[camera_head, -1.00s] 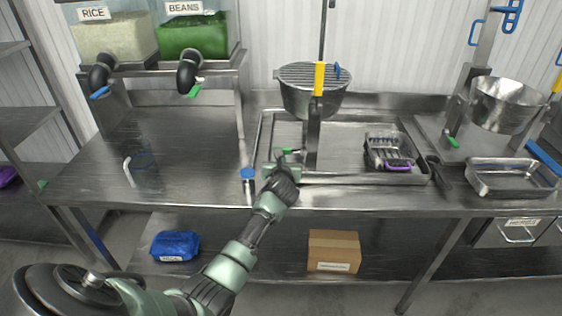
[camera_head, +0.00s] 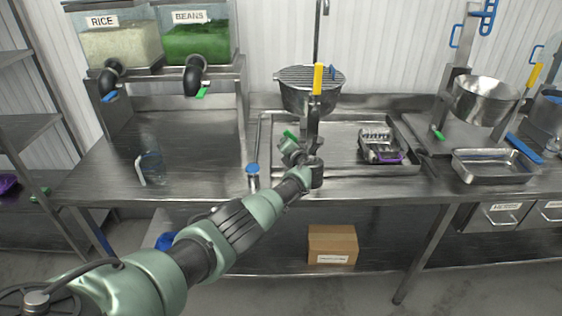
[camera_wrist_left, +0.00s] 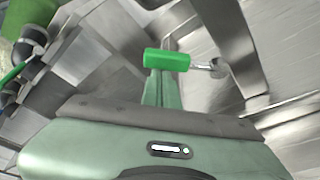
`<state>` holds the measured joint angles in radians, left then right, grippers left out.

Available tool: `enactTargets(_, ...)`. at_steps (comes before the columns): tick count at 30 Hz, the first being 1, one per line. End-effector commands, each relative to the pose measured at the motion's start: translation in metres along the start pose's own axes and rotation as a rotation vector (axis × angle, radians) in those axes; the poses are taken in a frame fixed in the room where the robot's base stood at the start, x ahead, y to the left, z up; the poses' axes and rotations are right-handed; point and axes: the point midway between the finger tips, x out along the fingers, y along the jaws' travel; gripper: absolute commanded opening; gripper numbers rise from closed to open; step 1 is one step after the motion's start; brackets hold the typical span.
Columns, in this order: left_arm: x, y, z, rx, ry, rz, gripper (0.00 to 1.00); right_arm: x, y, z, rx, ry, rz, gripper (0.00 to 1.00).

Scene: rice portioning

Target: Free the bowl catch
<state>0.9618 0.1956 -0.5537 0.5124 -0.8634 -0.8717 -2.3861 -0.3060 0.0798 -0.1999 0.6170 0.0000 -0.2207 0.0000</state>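A round metal bowl (camera_head: 305,103) with a grate on top hangs at a post at the back of the middle bench. A green catch handle (camera_head: 290,135) is below it, tilted, and it also shows in the left wrist view (camera_wrist_left: 167,61) on a short metal rod. My left gripper (camera_head: 292,148) is at this handle, and in the left wrist view its fingers (camera_wrist_left: 161,88) look closed together, right at the handle, which lies across their tips. I cannot see whether the handle is gripped. My right gripper is not in view.
A yellow-handled tool (camera_head: 317,80) stands by the bowl. A small tray with a purple handle (camera_head: 385,157) lies to the right. A second bowl (camera_head: 482,100) with a green catch (camera_head: 438,132) is farther right. Rice (camera_head: 120,45) and beans (camera_head: 196,40) dispensers stand at left.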

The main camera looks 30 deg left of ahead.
Motion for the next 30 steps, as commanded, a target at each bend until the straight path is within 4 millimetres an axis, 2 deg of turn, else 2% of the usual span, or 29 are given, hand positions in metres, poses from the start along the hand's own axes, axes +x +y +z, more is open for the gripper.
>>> enactTargets(4,-0.003,0.002,0.012,0.126,-0.002,0.044,0.0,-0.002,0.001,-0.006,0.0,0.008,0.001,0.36)
enactTargets(13,-0.009,0.001,0.026,0.115,-0.003,0.039,0.0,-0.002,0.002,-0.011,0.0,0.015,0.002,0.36)
enactTargets(30,-0.013,-0.002,0.037,0.113,-0.005,0.036,0.0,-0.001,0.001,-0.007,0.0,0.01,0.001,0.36)
